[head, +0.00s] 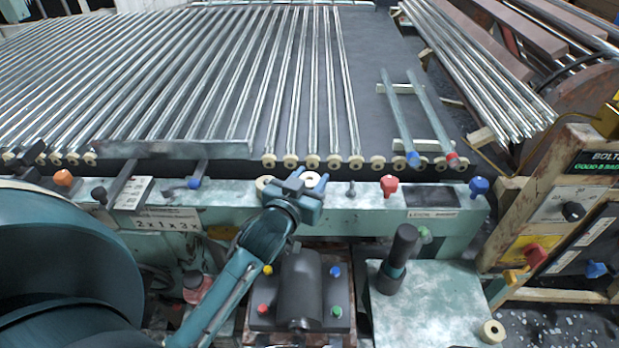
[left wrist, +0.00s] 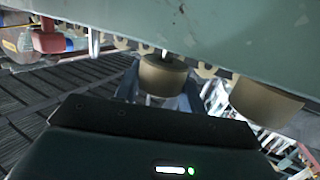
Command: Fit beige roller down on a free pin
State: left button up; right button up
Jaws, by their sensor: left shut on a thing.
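My left gripper (head: 304,189) is over the pale green rail and shut on a beige roller (head: 312,179). In the left wrist view this roller (left wrist: 164,76) sits between the blue fingers, close to the rail. I cannot tell whether a pin is inside its hole. A bare metal pin (head: 351,188) stands on the rail just right of the gripper. Another beige roller (head: 264,183) is on the rail just left of the gripper; it also shows large in the left wrist view (left wrist: 265,101). A loose beige roller (head: 492,331) is on the bench corner. My right gripper is out of view.
A red knob (head: 389,186) and a blue knob (head: 479,187) stand on the rail to the right. Behind it lie glass tubes (head: 250,85) with a row of beige rollers at their ends. A dark upright handle (head: 400,250) stands on the bench.

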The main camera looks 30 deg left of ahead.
pick_arm(q)
jog(key=shift+f+b, duration=0.35)
jog(key=shift+f, duration=0.2)
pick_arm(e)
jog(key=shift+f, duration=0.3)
pick_arm(q)
jog(key=o, duration=1)
jog(key=shift+o, duration=0.2)
jog(key=shift+a, duration=0.1)
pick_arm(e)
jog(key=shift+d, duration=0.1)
pick_arm(q)
jog(key=shift+r, duration=0.1)
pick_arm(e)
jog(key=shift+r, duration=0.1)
pick_arm(q)
jog(key=s, duration=0.2)
jog(key=shift+s, duration=0.35)
jog(key=s+d+r+b, duration=0.1)
jog(key=s+r, duration=0.1)
jog(key=s, duration=0.8)
jog(key=shift+s+d, duration=0.2)
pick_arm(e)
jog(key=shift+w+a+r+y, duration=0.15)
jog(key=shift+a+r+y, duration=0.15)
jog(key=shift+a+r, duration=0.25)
